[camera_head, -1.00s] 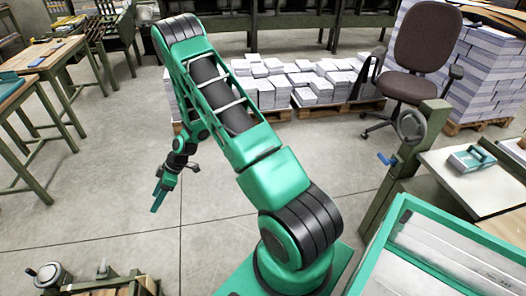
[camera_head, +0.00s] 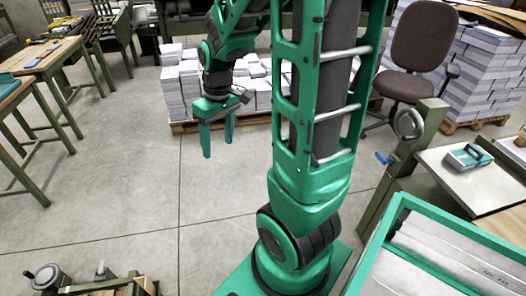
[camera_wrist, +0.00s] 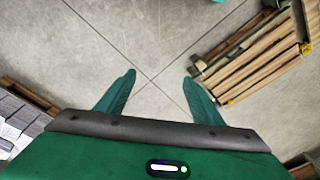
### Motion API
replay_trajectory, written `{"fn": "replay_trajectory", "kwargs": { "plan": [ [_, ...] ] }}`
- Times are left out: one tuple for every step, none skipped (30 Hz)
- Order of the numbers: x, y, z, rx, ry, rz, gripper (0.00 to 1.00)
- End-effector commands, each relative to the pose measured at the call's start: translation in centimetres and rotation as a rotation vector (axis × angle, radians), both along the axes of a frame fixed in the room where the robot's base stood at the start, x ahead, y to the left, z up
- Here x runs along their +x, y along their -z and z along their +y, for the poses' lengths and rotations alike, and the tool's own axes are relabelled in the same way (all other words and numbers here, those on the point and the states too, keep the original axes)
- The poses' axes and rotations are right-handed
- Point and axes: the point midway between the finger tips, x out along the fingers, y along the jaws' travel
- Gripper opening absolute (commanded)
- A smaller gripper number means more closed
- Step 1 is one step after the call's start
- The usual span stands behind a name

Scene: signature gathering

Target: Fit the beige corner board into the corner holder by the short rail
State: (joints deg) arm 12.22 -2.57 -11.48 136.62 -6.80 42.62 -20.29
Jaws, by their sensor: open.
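My gripper (camera_head: 218,145) hangs in the left-centre of the head view, fingers pointing down above bare floor. It is open and empty; in the wrist view its two green fingers (camera_wrist: 160,82) stand well apart with only concrete between them. I cannot make out the beige corner board, the corner holder or the short rail for certain in either view. A slatted wooden structure (camera_wrist: 252,58) with small yellow corner parts lies to the right of the fingers in the wrist view, apart from them.
A green-framed tray (camera_head: 385,240) and a bench with a handwheel (camera_head: 409,123) stand at right. Paper stacks (camera_head: 183,88) and a chair (camera_head: 420,45) are behind. Wooden tables (camera_head: 42,58) stand at left, low machinery (camera_head: 90,284) at bottom left. The floor (camera_head: 130,180) between is clear.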

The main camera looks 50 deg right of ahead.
Motion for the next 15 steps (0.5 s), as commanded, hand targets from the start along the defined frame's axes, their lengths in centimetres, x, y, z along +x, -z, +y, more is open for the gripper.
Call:
{"fn": "replay_trajectory", "kwargs": {
  "plan": [
    [-1.9,-1.2,-0.3,-0.01,0.057,0.003,0.61],
    [-3.0,-1.7,-0.5,-0.015,0.094,0.012,0.61],
    [-4.5,-2.4,-0.7,-0.022,0.142,0.02,0.61],
    [-5.6,-2.8,-0.8,-0.025,0.179,0.028,0.61],
    [-6.8,-3.2,-0.9,-0.028,0.217,0.034,0.61],
    [-8.3,-3.7,-1.1,-0.032,0.266,0.042,0.61],
    [-9.4,-4.1,-1.1,-0.033,0.301,0.049,0.61],
    [-10.4,-4.4,-1.1,-0.036,0.337,0.055,0.61],
    [-11.8,-4.7,-1.1,-0.037,0.379,0.063,0.61],
    [-12.7,-4.9,-1.1,-0.038,0.409,0.068,0.61],
    [-13.6,-5.0,-1.1,-0.037,0.439,0.073,0.61],
    [-14.6,-5.2,-1.0,-0.037,0.472,0.079,0.61],
    [-15.2,-5.3,-1.0,-0.037,0.495,0.083,0.61],
    [-15.8,-5.4,-1.0,-0.036,0.514,0.087,0.61],
    [-16.4,-5.5,-0.5,-0.036,0.536,0.09,0.61]
  ]
}}
